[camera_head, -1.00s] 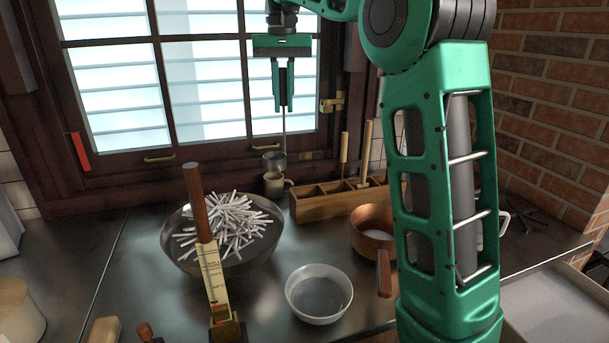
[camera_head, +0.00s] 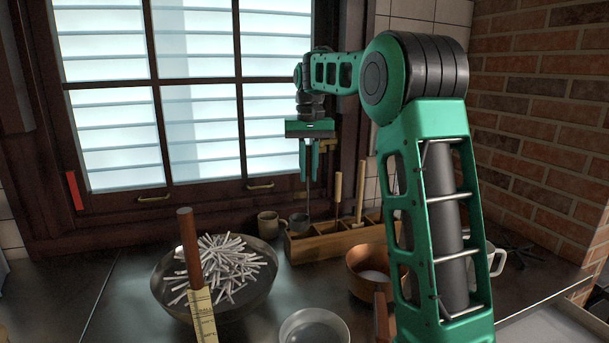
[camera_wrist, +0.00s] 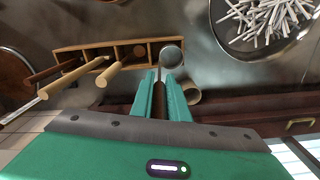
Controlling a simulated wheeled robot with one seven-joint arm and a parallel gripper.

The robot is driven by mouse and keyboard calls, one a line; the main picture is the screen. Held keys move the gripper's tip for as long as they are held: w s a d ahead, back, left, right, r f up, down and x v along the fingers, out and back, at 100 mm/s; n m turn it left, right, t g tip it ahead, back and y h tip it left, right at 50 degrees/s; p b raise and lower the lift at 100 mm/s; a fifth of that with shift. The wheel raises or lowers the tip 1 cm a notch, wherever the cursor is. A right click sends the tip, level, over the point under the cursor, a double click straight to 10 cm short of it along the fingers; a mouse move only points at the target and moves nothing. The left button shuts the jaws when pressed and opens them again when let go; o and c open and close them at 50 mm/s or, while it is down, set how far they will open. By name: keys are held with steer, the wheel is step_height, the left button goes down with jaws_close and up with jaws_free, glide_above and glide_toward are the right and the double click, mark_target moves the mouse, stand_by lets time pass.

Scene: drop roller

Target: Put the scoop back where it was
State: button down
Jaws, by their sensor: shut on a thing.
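My gripper (camera_head: 309,174) is shut on the handle of the scoop, above the left end of the wooden rack (camera_head: 330,247). The scoop (camera_head: 299,220) is a small grey metal cup on a thin upright stem, hanging below my fingers. In the head view its cup shows at the rack's left end; I cannot tell whether it is above or behind the rack's edge.
Several wooden-handled tools (camera_wrist: 112,72) stand in the rack's other compartments. A small mug (camera_head: 268,224) is left of the rack.

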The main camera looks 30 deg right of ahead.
mark_target(309, 145)
steer(key=shift+f, duration=0.75)
steer(key=c, duration=1.7)
jaws_free()
step_height(309, 145, up, 13)
steer(key=shift+r, duration=0.15)
steer(key=shift+s, duration=0.1)
